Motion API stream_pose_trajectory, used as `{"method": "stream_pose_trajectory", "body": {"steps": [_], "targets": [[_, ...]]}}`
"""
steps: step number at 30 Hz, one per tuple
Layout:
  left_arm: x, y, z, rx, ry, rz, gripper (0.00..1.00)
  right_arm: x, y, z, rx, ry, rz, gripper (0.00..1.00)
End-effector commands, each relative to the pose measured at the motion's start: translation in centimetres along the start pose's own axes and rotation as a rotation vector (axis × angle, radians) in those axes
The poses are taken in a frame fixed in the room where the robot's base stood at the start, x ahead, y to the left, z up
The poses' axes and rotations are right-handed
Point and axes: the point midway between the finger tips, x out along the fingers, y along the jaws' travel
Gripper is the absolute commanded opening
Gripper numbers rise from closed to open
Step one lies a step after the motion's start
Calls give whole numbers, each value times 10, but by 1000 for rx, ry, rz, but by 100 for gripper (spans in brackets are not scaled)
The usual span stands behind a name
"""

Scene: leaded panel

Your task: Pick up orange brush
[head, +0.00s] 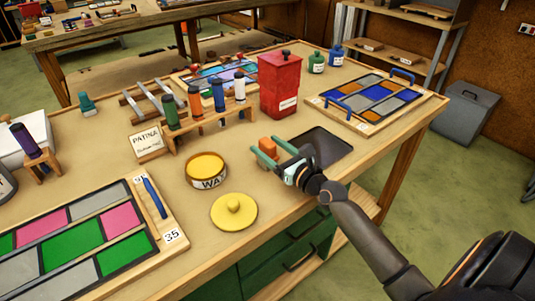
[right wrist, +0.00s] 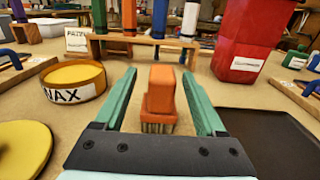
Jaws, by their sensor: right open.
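The orange brush (head: 268,144) stands on the worktable between the wax tin and the black tray. In the right wrist view the orange brush (right wrist: 160,94) stands upright with its bristles down, between the two green fingers. My right gripper (head: 266,153) is open, with one finger on each side of the brush. A gap shows between the brush and each finger in the right wrist view (right wrist: 159,92). My left gripper is not in view.
An open wax tin (head: 206,170) and its yellow lid (head: 234,211) lie left of the brush. A red box (head: 281,86) and a wooden rack (head: 180,137) of coloured tubes stand behind. The dark tray (head: 320,146) lies to the right.

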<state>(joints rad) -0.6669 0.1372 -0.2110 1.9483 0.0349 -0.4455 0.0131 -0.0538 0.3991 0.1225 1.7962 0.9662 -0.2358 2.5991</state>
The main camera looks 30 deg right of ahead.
Motion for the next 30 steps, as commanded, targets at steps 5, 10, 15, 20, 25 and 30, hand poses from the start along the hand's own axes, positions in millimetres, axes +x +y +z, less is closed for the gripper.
{"method": "stream_pose_trajectory", "body": {"steps": [5, 10, 15, 20, 25, 30], "targets": [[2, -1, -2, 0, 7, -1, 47, 26, -2, 4, -1, -2, 0, 72], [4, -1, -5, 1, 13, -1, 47, 39, -2, 3, 1, 0, 0, 72], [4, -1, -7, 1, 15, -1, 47, 40, -2, 3, 0, 0, 0, 72], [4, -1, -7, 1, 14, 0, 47, 40, -2, 3, 0, 0, 0, 65], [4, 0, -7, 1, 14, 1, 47, 40, -2, 3, 0, 0, 0, 46], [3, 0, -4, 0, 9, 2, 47, 40, -2, 3, 0, 0, 0, 26]]}}
